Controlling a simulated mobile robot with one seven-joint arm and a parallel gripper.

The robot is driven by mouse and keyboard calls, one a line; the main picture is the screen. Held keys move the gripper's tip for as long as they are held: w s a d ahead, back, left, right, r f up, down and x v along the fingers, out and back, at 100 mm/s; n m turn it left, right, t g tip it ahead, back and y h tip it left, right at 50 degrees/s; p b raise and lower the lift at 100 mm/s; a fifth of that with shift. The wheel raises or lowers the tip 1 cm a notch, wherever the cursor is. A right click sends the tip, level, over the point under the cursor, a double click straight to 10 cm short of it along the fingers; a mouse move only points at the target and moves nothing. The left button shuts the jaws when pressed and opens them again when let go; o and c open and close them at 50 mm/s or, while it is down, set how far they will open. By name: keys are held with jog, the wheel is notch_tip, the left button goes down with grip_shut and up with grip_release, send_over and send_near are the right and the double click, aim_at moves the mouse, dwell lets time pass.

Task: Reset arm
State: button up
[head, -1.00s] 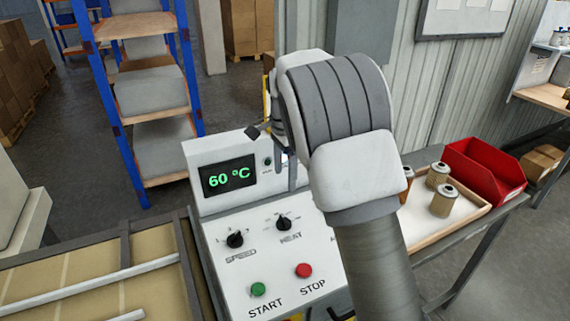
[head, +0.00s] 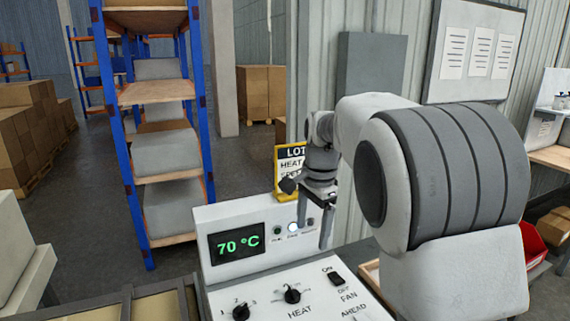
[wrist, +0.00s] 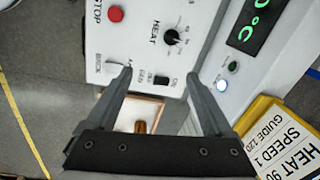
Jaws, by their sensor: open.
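My gripper (head: 327,238) points down beside the right end of the control panel's display box in the head view. In the wrist view its two fingers (wrist: 160,74) are apart with nothing between them, over the panel (wrist: 145,30). The display (head: 237,245) reads 70 °C in green. The heat knob (head: 292,294) and a second knob (head: 241,312) are on the panel's face. The fan switch (head: 337,278) is to their right. A lamp (head: 293,227) beside the display is lit white. My arm hides the panel's right side.
A yellow-framed sign (head: 288,165) stands behind the panel; in the wrist view it reads HEAT 90, SPEED 1, GUIDE 120. A red bin (head: 531,250) is partly hidden by my arm. A blue shelf rack (head: 158,95) stands behind left. Open floor lies between.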

jog(key=s+d+r+n+t, duration=0.1)
jog(key=s+d+n, duration=0.1)
jog(key=s, duration=0.7)
jog(key=s+d+r+n+t, duration=0.1)
jog(key=s+d+n+t, duration=0.1)
jog(key=s+n, duration=0.3)
jog(key=s+d+r+n+t, duration=0.1)
jog(key=s+d+n, duration=0.2)
jog(key=s, duration=1)
jog(key=shift+s+d+n+t+h, duration=0.2)
jog(key=shift+d+n+t+h, duration=0.15)
jog(key=shift+n, duration=0.25)
jog(key=shift+s+f, duration=0.15)
jog(key=shift+f, duration=0.05)
jog(key=shift+c, duration=0.7)
jog(key=shift+s+f, duration=0.1)
jog(key=shift+s, duration=0.05)
jog(key=c, duration=0.4)
jog(key=shift+s, duration=0.15)
jog(key=shift+c, duration=0.2)
